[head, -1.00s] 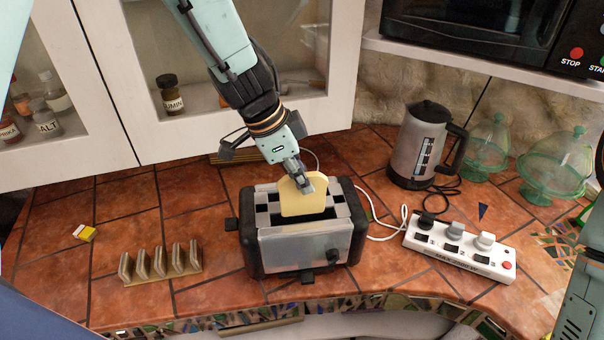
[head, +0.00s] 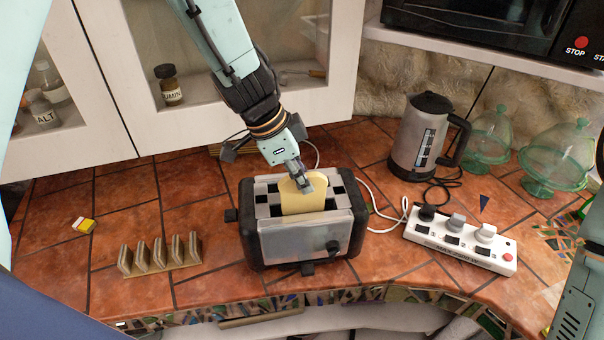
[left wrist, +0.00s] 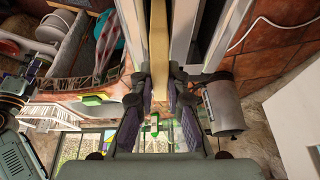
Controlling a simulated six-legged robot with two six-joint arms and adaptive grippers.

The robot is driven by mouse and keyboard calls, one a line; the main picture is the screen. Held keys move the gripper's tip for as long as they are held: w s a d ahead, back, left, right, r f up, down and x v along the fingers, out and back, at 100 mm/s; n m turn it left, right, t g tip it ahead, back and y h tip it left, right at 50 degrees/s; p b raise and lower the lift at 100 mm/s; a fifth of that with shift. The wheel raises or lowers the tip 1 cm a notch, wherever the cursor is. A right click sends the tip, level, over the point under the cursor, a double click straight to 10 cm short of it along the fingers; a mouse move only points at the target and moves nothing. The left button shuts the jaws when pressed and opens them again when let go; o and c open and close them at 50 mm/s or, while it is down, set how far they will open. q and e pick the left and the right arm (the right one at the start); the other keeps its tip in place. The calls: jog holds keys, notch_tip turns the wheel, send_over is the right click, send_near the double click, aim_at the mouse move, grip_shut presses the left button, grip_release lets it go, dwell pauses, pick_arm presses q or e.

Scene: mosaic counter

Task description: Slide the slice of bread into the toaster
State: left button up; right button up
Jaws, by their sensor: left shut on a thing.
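The toaster (head: 305,238) is silver with black ends and stands on the tiled counter. The slice of bread (head: 303,199) is pale yellow and upright, its lower part down in the toaster's front slot and its upper part above the top. My left gripper (head: 303,182) is shut on the bread's top edge from above. In the left wrist view the bread (left wrist: 159,50) shows edge-on between the fingers (left wrist: 158,104), with the toaster's metal strips on both sides.
A toast rack (head: 160,255) stands left of the toaster, and a small yellow-and-white block (head: 84,225) lies farther left. A power strip (head: 460,238) with plugs, a kettle (head: 421,138) and green glass domes (head: 558,155) are on the right. A white cord runs beside the toaster.

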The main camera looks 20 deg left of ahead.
pick_arm(q)
jog(key=shift+f, duration=0.6)
jog(key=o, duration=0.5)
jog(key=shift+o, duration=0.2)
dwell(0.5)
jog(key=o, duration=0.5)
jog(key=shift+o, duration=0.2)
jog(key=v, duration=1.2)
jog(key=shift+s, duration=0.15)
